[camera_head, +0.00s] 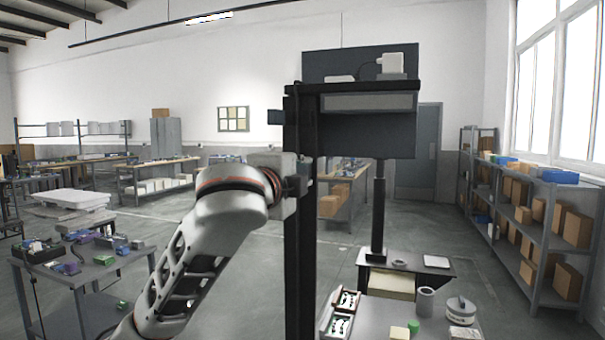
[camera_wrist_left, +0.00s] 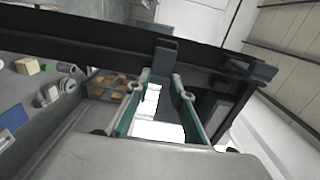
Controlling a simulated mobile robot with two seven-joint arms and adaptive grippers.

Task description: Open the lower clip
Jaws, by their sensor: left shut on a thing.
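A black upright column (camera_head: 300,255) stands in front of me in the head view. It crosses the top of the left wrist view as a dark bar (camera_wrist_left: 75,35). My left gripper (camera_head: 299,184) is at the column's left side, about halfway up. In the left wrist view its green-sided fingers (camera_wrist_left: 161,80) are closed on the lower clip (camera_wrist_left: 166,52), a dark block on the column. The fingers hide part of this clip. The upper clip (camera_head: 275,117) juts out left near the column's top and also shows in the wrist view (camera_wrist_left: 250,68). My right gripper is not in view.
A dark panel unit (camera_head: 365,135) and shelf adjoin the column's upper right. A table (camera_head: 375,318) with a grey cylinder (camera_head: 426,300) and small items stands below right. A cart (camera_head: 95,275) is at left, and shelving (camera_head: 535,225) lines the right wall. The central floor is open.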

